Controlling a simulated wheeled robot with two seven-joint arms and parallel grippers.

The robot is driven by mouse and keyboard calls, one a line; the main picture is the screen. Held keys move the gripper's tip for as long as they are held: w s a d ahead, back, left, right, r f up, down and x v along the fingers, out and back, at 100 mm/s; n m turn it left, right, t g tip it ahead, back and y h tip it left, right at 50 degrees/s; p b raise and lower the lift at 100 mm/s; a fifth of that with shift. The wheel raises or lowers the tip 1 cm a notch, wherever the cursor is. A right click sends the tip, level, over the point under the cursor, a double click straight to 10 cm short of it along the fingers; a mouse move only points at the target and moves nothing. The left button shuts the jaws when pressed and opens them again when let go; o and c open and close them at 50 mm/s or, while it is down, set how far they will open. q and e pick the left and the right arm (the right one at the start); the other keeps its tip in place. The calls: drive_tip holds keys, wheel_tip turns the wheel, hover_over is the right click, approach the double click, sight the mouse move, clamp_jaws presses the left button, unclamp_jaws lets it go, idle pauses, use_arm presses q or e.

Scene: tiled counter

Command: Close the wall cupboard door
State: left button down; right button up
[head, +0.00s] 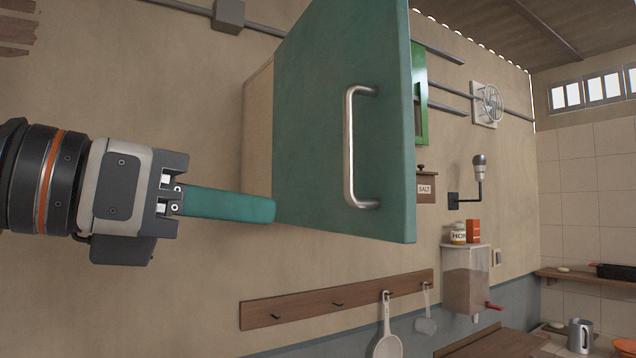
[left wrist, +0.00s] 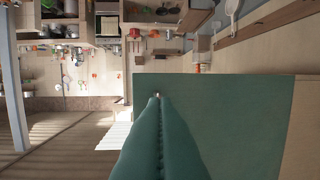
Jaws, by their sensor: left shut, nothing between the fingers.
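The wall cupboard (head: 258,125) has a pale side and a green door (head: 310,130) with a vertical metal bar handle (head: 350,148). The door stands open, its right edge swung out from the wall towards me. My left gripper (head: 272,210) comes in from the left with its long green fingers shut and empty. The fingertips are at the lower left corner of the door; I cannot tell if they touch it. In the left wrist view the shut fingers (left wrist: 157,98) overlap the green door panel (left wrist: 240,105). The inside of the cupboard is hidden. My right gripper is not in view.
A wooden hook rail (head: 300,308) with hanging utensils runs below the cupboard. The wall left of the door is mostly bare.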

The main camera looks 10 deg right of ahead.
sight(347, 208)
use_arm(q)
drive_tip(key=p+x, duration=0.1)
drive_tip(key=x, duration=0.1)
drive_tip(key=r+p+x, duration=0.1)
drive_tip(key=x, duration=0.2)
drive_tip(key=p+x, duration=0.1)
drive_tip(key=x, duration=0.1)
drive_tip(key=shift+w+d+r+p, duration=0.1)
drive_tip(key=shift+d+r+p, duration=0.05)
drive_tip(key=shift+d+p, duration=0.25)
